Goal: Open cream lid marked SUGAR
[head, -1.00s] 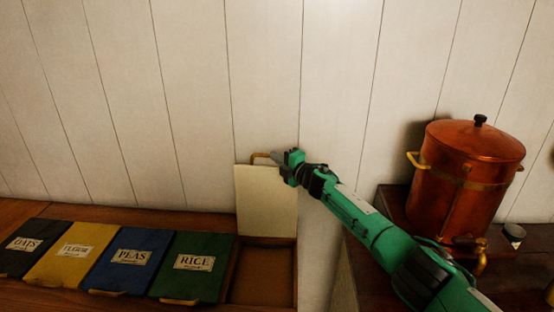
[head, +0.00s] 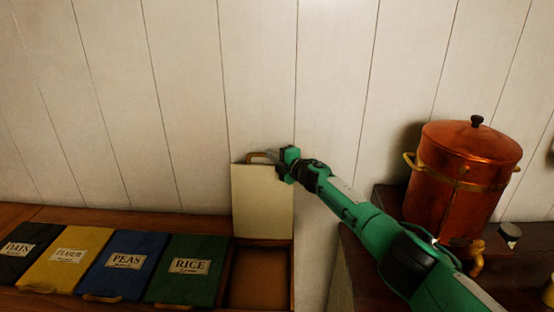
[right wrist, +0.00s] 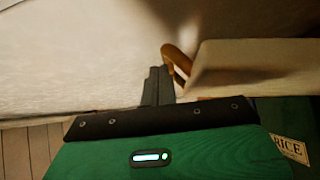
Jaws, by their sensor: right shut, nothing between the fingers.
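The cream lid (head: 262,202) stands raised and roughly upright at the back of its open bin (head: 258,288), close to the wall. The bin's inside is brown and looks empty. No SUGAR marking shows on the face I see. The lid's brass handle (head: 258,155) is at its top edge and also shows in the right wrist view (right wrist: 178,58). My right gripper (head: 275,157) is at the lid's top right corner. In the right wrist view its fingers (right wrist: 158,84) are together and empty, just beside the handle; whether they touch it is unclear. My left gripper is not in view.
Shut bins with RICE (head: 185,270), PEAS (head: 125,262), FLOUR (head: 66,257) and black (head: 20,250) lids stand in a row to the left. A copper urn (head: 460,180) stands on the right counter. The plank wall is close behind the lid.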

